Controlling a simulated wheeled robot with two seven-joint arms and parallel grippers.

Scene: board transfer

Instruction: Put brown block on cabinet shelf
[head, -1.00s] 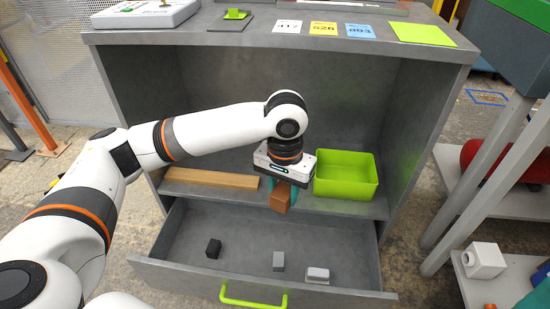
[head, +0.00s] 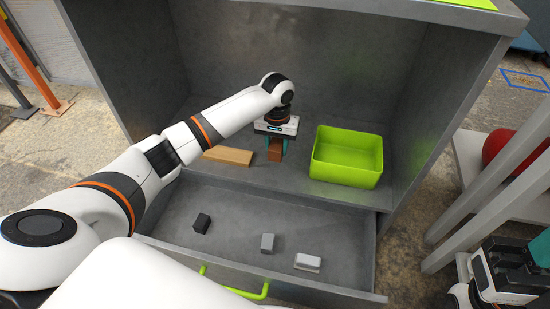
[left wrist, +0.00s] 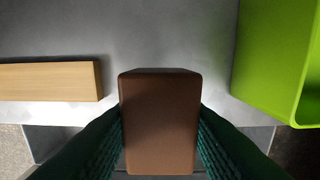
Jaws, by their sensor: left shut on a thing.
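My left gripper (head: 275,146) is shut on the brown block (head: 275,155), inside the cabinet above its shelf (head: 300,184). In the left wrist view the brown block (left wrist: 160,125) sits upright between the two dark green fingers. I cannot tell whether its bottom touches the shelf. The block is between a light wooden plank (head: 228,156) on the left and a green bin (head: 345,172) on the right, apart from both. My right gripper (head: 522,250) shows at the lower right edge; its jaw opening is unclear.
The open drawer (head: 340,250) below the shelf holds a black block (head: 201,223), a grey block (head: 267,243) and a whitish block (head: 307,262). Its green handle (head: 235,287) is at the front. A grey side table (head: 470,190) stands to the right.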

